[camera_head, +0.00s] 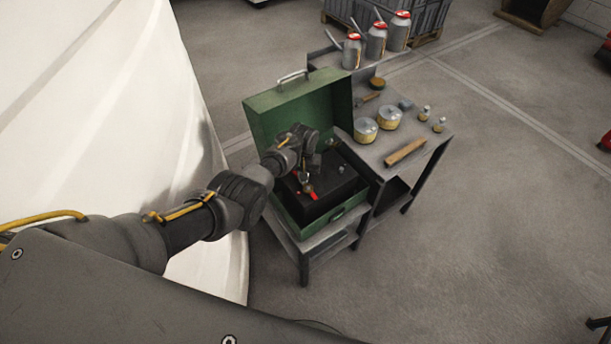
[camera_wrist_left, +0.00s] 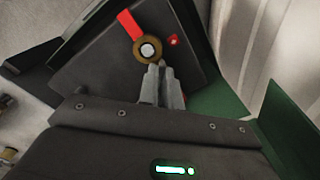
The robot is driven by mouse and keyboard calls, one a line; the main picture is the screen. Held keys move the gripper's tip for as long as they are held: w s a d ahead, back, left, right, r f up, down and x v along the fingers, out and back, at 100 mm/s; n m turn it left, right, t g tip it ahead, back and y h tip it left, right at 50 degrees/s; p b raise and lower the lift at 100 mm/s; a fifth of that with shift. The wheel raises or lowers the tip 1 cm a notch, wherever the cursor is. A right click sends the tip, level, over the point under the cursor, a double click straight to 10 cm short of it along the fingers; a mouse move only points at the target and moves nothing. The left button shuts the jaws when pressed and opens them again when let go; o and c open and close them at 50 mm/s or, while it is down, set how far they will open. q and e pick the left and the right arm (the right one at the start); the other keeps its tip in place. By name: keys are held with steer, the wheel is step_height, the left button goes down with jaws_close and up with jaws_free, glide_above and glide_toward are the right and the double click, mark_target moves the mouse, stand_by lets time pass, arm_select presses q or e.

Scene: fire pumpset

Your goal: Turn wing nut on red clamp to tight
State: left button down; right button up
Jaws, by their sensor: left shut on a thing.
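The red clamp (camera_wrist_left: 129,24) shows as a red bar on the dark panel inside the open green case. A round brass-coloured piece with a pale centre (camera_wrist_left: 148,50), the wing nut's hub, sits at the bar's end. My left gripper (camera_wrist_left: 159,68) is shut on the wing nut at the hub's lower edge in the wrist view; the fingertips hide the gripped part. In the head view my left gripper (camera_head: 307,184) points down into the case, with red (camera_head: 318,190) beside it. How far the nut is turned cannot be told. My right gripper is not in view.
The green case's raised lid (camera_head: 290,100) stands behind my left arm. A small red knob (camera_wrist_left: 173,41) is close to the fingertips. The grey workbench (camera_head: 425,130) at the right holds tins (camera_head: 389,117), small bottles and a wooden bar (camera_head: 405,152). A white curved wall is at the left.

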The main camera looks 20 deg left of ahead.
arm_select(q)
steer(key=m, duration=0.3)
steer(key=shift+w+a+r+m, duration=0.1)
steer(key=shift+m, duration=1.7)
steer(key=c, duration=1.6)
jaws_free()
steer(key=shift+d, duration=0.2)
steer(key=shift+a, duration=0.1)
